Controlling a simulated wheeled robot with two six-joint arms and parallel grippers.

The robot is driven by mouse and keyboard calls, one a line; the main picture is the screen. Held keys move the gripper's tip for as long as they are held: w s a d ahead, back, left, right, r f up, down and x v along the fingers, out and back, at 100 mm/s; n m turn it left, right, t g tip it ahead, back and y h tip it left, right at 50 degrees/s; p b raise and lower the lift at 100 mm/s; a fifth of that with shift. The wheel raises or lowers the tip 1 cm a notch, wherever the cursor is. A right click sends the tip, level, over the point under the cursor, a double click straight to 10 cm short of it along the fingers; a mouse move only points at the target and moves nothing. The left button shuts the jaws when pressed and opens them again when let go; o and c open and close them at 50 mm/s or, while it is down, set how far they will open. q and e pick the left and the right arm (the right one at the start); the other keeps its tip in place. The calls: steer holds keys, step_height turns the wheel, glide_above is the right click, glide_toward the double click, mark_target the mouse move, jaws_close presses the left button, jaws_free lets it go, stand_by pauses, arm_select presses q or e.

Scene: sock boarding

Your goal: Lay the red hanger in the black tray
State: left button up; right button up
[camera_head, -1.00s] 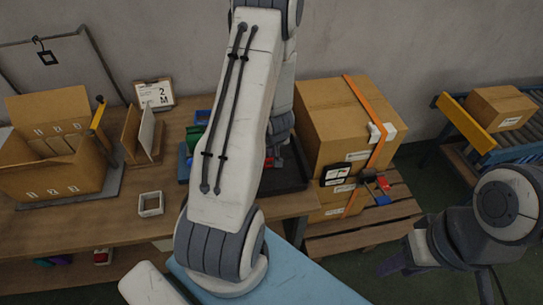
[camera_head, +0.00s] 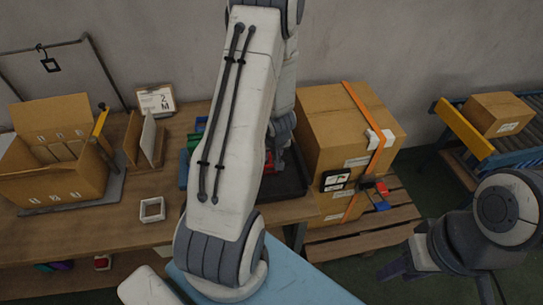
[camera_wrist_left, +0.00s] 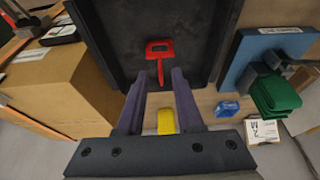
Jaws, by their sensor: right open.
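The red hanger (camera_wrist_left: 159,61) lies flat on the floor of the black tray (camera_wrist_left: 110,38) in the left wrist view. In the head view only a small red part of the hanger (camera_head: 268,162) shows beside my left arm, over the black tray (camera_head: 291,184). My left gripper (camera_wrist_left: 160,86) is open; its two fingers stand apart on either side of the hanger's narrow end, with visible gaps. My left arm hides much of the tray in the head view. My right gripper (camera_head: 396,268) is open and empty at the lower right, away from the table.
Stacked cardboard boxes (camera_head: 340,128) stand right of the tray. A blue board (camera_wrist_left: 247,55) with green pieces (camera_wrist_left: 272,95) lies beside the tray. A yellow piece (camera_wrist_left: 166,121) and a small blue piece (camera_wrist_left: 228,108) are nearby. A white frame (camera_head: 152,209) sits on the table.

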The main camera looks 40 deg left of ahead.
arm_select(q)
steer(key=p+v, duration=0.4)
steer(key=v, duration=0.5)
steer(key=w+d+r+m+t+h, duration=0.1)
steer(key=d+r+m+h, duration=0.2)
steer(key=d, duration=0.6)
steer(key=w+d+r+m+h, duration=0.1)
steer(key=d+r+m, duration=0.3)
steer(key=d, duration=0.6)
steer(key=s+d+r+m+g+h, duration=0.1)
steer(key=s+d+r+m, duration=0.3)
steer(key=s+d, duration=0.25)
steer(key=s+d+r+m+g, duration=0.25)
steer(key=s+d+r, duration=0.2)
steer(key=s, duration=0.25)
steer(key=s+r+m+y, duration=0.1)
steer(key=s+m, duration=0.3)
steer(key=s, duration=0.2)
steer(key=shift+s+a+r, duration=0.25)
steer(key=shift+s+a, duration=0.05)
steer(key=shift+a, duration=0.1)
